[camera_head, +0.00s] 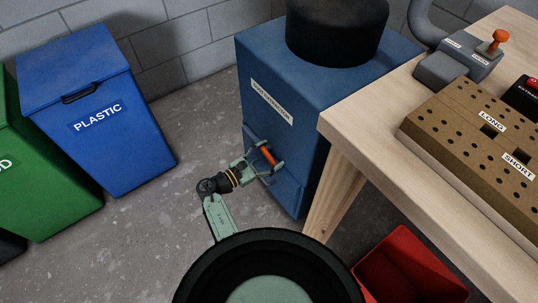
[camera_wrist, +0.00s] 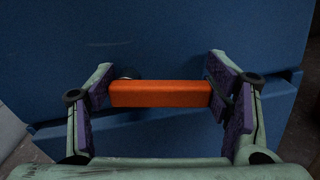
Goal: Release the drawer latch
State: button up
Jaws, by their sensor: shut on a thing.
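The drawer latch is an orange bar (camera_wrist: 160,93) on the front of the blue dust separator cabinet (camera_head: 285,160). In the wrist view it lies level across the picture, between the purple pads of my gripper (camera_wrist: 160,95), which is shut on its two ends. In the head view the orange latch (camera_head: 267,155) shows between the fingers of my gripper (camera_head: 266,162). The drawer front (camera_head: 287,188) is at the bottom of the cabinet, below the latch. How the latch is fixed behind the bar is mostly hidden.
A wooden workbench (camera_head: 365,130) stands right of the cabinet, its leg close by. A red bin (camera_head: 410,268) is under it. A blue plastic bin (camera_head: 95,110) and a green bin (camera_head: 40,170) stand left. The concrete floor (camera_head: 150,230) between is clear.

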jog(key=shift+r+n+p, duration=0.45)
jog(key=shift+n+p, duration=0.05)
jog(key=shift+p, duration=0.45)
jog(key=shift+r+n+p, duration=0.15)
jog(key=shift+n+p, duration=0.25)
jog(key=shift+p, duration=0.2)
jog(key=shift+w+n+p, duration=0.1)
jog(key=shift+n+p, duration=0.45)
jog(key=shift+n, duration=0.15)
jog(key=o, duration=1.7)
jog(key=shift+a, duration=0.15)
